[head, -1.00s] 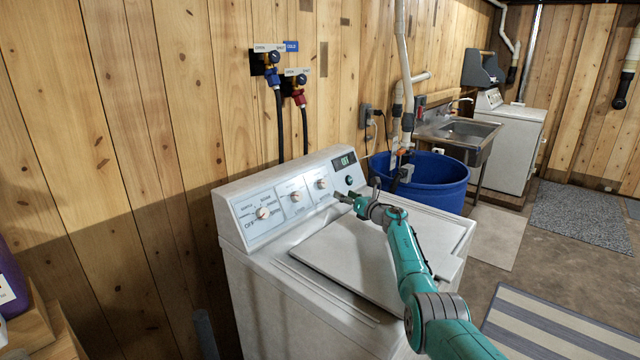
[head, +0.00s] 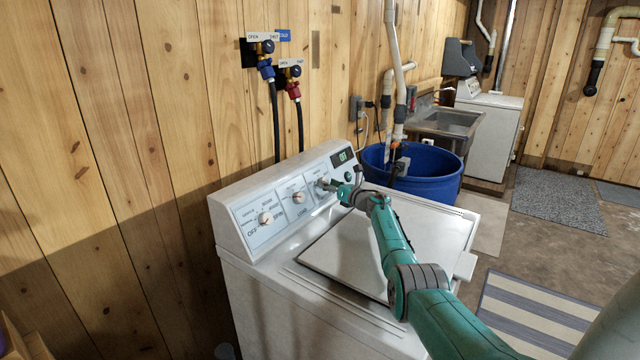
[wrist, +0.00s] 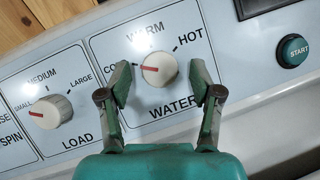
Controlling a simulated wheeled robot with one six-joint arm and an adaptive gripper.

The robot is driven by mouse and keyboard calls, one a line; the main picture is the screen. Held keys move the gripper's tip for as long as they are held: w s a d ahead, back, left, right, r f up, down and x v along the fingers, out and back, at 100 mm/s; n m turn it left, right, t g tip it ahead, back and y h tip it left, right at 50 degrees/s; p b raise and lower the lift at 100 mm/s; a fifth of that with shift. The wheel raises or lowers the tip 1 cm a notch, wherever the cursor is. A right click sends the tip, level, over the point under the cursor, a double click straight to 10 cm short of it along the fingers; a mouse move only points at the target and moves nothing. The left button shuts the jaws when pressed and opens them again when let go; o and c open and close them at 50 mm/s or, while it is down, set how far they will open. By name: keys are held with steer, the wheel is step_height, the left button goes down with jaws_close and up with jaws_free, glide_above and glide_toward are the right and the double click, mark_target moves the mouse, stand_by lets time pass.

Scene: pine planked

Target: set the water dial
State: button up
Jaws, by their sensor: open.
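The water dial (wrist: 159,69) is a white knob with a red pointer line, on a panel marked COLD, WARM, HOT and WATER in the wrist view. Its pointer lies to the left, toward COLD. My gripper (wrist: 160,82) is open, with one finger on each side of the dial; I cannot tell whether either finger touches it. In the head view my gripper (head: 332,186) is at the right part of the washer's control panel (head: 240,230), and it partly covers the water dial (head: 320,181).
The load dial (wrist: 50,112) is left of the water dial and points toward SMALL. A green START button (wrist: 293,50) is to the right. The washer lid (head: 350,245) is closed below the panel. A blue tub (head: 435,170) stands behind the washer.

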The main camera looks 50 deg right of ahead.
steer(key=c, duration=1.1)
steer(key=shift+a+m, duration=0.1)
steer(key=shift+m, duration=0.4)
steer(key=m+g+h, duration=0.1)
steer(key=m+h, duration=0.1)
steer(key=m, duration=0.1)
steer(key=shift+w+a+m, duration=0.1)
steer(key=shift+m, duration=0.3)
steer(key=m+g, duration=0.1)
steer(key=m, duration=0.1)
steer(key=m+g+h, duration=0.1)
steer(key=m, duration=0.1)
steer(key=shift+a+r+m+h, duration=0.1)
steer(key=shift+r+m+h, duration=0.05)
steer(key=shift+m+h, duration=0.2)
steer(key=m+g, duration=0.1)
steer(key=m, duration=0.1)
steer(key=m+g, duration=0.1)
steer(key=m, duration=0.2)
steer(key=shift+w+r+g, duration=0.15)
steer(key=shift+r+g, duration=0.05)
steer(key=shift+g, duration=0.1)
steer(key=shift+r+m+g, duration=0.1)
steer(key=shift+m+g, duration=0.8)
steer(key=shift+m, duration=0.85)
